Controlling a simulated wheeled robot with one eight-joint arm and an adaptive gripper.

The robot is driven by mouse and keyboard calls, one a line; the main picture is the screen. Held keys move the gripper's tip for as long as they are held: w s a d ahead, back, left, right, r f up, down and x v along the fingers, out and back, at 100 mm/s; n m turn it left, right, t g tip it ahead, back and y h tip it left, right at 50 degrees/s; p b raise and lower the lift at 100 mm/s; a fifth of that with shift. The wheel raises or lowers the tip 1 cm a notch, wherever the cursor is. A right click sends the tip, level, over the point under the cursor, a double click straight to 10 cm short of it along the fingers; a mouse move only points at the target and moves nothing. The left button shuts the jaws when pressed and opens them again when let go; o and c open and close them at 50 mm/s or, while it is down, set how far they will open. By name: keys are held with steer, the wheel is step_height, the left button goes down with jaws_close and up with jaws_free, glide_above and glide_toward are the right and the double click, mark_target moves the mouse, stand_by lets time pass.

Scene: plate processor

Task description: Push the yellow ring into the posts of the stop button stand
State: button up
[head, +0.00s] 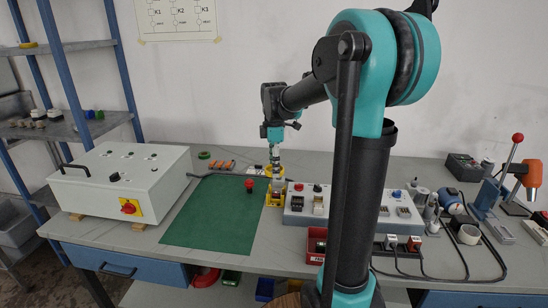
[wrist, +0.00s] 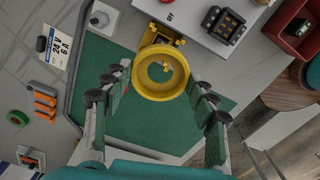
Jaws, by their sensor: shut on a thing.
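The yellow ring (wrist: 160,94) sits between the fingertips of my gripper (wrist: 160,73) in the wrist view, its round opening facing the camera. My gripper is shut on it, one finger at each side. A yellow stand (wrist: 158,36) shows just beyond the ring, partly hidden by it. In the head view my gripper (head: 275,168) points down over the yellow stand (head: 274,204) at the right edge of the green mat. The ring is small there and partly covered by the fingers. Whether the ring touches the posts I cannot tell.
The white control box (head: 122,180) stands left of the green mat (head: 212,225). A red-topped part (head: 249,186) is on the mat close to the stand. A grey switch panel (head: 345,212) is right of the stand. Orange pieces (wrist: 44,107) and a green roll (wrist: 18,118) lie left.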

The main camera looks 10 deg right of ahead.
glide_above(276, 192)
steer(key=shift+s+f, duration=0.1)
steer(key=shift+f, duration=3.05)
steer(key=shift+f, duration=0.95)
steer(key=o, duration=1)
steer(key=shift+r, duration=0.15)
